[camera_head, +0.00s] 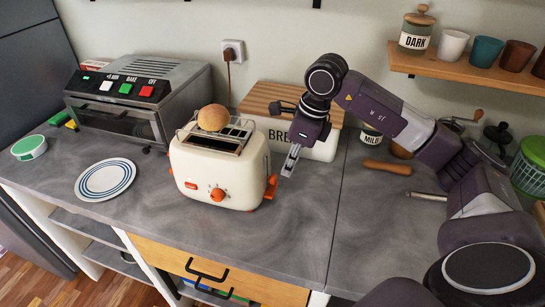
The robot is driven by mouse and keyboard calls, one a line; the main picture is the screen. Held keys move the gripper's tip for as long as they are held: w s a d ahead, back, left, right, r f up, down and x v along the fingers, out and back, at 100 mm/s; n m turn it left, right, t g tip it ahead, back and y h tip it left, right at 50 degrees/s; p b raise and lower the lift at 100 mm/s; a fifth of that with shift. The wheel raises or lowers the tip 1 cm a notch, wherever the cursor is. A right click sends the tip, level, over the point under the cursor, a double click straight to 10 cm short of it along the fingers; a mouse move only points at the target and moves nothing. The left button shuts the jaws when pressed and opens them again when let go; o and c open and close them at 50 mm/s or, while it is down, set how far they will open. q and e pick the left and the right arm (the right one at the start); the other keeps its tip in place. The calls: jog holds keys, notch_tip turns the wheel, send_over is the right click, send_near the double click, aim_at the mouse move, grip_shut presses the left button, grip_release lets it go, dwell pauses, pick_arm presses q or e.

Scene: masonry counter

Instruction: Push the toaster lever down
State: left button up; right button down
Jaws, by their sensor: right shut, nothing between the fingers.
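The cream toaster (215,185) stands on the grey counter in the middle of the view, with an orange dial and orange feet. An orange lever piece (271,187) shows at its right end. A round bun (213,118) rests on the rack on top of the toaster. My right gripper (290,162) hangs just right of the toaster, above the lever, pointing down. Its fingers are shut and empty, and it appears apart from the lever. My left gripper is not in view.
A toaster oven (120,120) stands behind left, and a bread box (322,145) stands close behind my right gripper. A striped plate (105,179) lies at left. A rolling pin (387,167) lies at right. The front counter is clear.

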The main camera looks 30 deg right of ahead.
jog(key=v, duration=1.2)
